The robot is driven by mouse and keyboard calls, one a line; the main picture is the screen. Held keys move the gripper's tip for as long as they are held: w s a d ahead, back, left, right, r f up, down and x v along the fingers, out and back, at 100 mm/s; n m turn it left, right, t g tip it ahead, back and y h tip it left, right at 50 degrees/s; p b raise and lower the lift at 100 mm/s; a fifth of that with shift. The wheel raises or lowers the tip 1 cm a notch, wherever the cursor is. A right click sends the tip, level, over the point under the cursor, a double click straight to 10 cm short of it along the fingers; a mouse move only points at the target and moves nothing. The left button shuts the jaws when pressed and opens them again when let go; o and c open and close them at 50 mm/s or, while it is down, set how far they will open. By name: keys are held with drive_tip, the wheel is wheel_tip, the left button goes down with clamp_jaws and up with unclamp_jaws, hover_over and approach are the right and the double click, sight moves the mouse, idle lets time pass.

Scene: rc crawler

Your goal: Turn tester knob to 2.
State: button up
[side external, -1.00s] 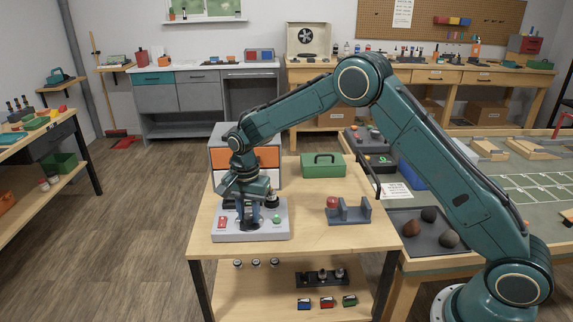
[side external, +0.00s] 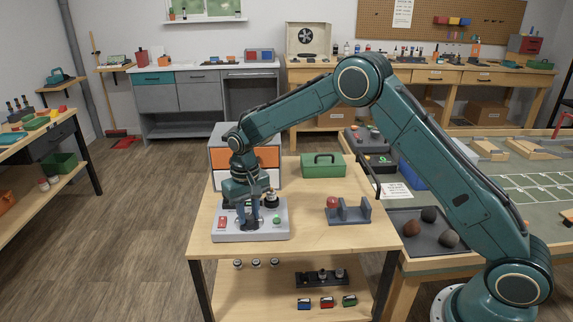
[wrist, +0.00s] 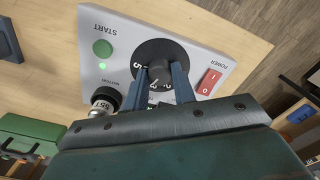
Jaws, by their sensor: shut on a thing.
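The tester (side external: 262,235) is a light grey box on the wooden cart; its panel (wrist: 130,35) fills much of the wrist view. Its round black knob (wrist: 154,54) sits mid-panel with white digits around it. My gripper (wrist: 160,76) is shut on the knob, one finger on each side, pointing down from above. In the side view my gripper (side external: 256,220) hides most of the knob. Some digits are partly covered, and I cannot tell which number is set. A red power switch (wrist: 209,81) and a green START button (wrist: 103,48) flank the knob.
A black motor-like part (wrist: 106,97) stands on the panel close to my gripper. A green toolbox (side external: 323,167), a drawer unit (side external: 220,155) and a grey stand with a red ball (side external: 333,202) share the cart top. The cart's front right is clear.

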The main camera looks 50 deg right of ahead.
drive_tip(key=n, duration=0.6)
drive_tip(key=shift+n, duration=0.3)
drive_tip(key=n, duration=0.5)
drive_tip(key=shift+n, duration=0.4)
drive_tip(key=o, duration=1)
drive_tip(key=shift+r, duration=0.15)
